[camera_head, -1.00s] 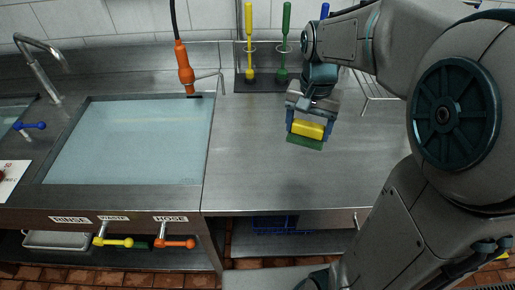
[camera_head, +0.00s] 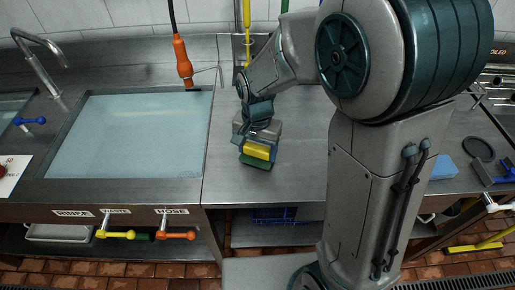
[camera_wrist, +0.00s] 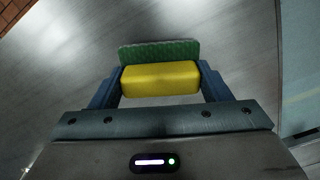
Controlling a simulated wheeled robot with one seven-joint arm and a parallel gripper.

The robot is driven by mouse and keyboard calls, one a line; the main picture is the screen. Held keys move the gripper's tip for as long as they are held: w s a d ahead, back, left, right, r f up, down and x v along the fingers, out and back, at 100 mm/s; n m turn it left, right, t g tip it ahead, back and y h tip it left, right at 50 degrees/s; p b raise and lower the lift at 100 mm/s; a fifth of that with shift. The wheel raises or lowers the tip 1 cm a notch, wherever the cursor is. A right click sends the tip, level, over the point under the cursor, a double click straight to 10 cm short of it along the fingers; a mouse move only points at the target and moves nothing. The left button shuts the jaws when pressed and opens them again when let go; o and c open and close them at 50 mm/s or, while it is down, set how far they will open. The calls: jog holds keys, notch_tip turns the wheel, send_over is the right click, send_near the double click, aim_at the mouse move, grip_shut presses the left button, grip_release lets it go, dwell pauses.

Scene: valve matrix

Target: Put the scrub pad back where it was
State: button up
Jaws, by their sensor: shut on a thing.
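The scrub pad is a yellow block with a green scouring face; the yellow part (camera_head: 257,151) and the green part show in the head view. In the wrist view the pad (camera_wrist: 160,79) lies between two blue fingers. My gripper (camera_head: 256,150) is shut on its yellow part, with the green side facing away from my wrist. The pad is over the steel counter just right of the water-filled sink. I cannot tell whether it touches the counter.
The filled sink (camera_head: 130,135) is left of my gripper, and an orange spray hose (camera_head: 182,58) hangs at its back right corner. A blue block (camera_head: 443,167) and a dark round item (camera_head: 478,149) lie on the counter at the right. Yellow and orange valve handles (camera_head: 178,236) stick out below the sink's front edge.

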aim_at(258, 147)
jog(key=shift+f, duration=0.4)
jog(key=shift+f, duration=0.15)
jog(key=o, duration=0.9)
notch_tip(258, 147, up, 12)
jog(key=s+d+n+t, duration=0.1)
jog(key=s+d, duration=0.3)
jog(key=s+d+n+t, duration=0.1)
jog(key=s+d+n, duration=0.1)
jog(key=s+d, duration=0.2)
jog(key=s+d+n+t, duration=0.1)
jog(key=s+d, duration=0.3)
jog(key=shift+s+n, duration=0.2)
jog(key=shift+n, duration=0.2)
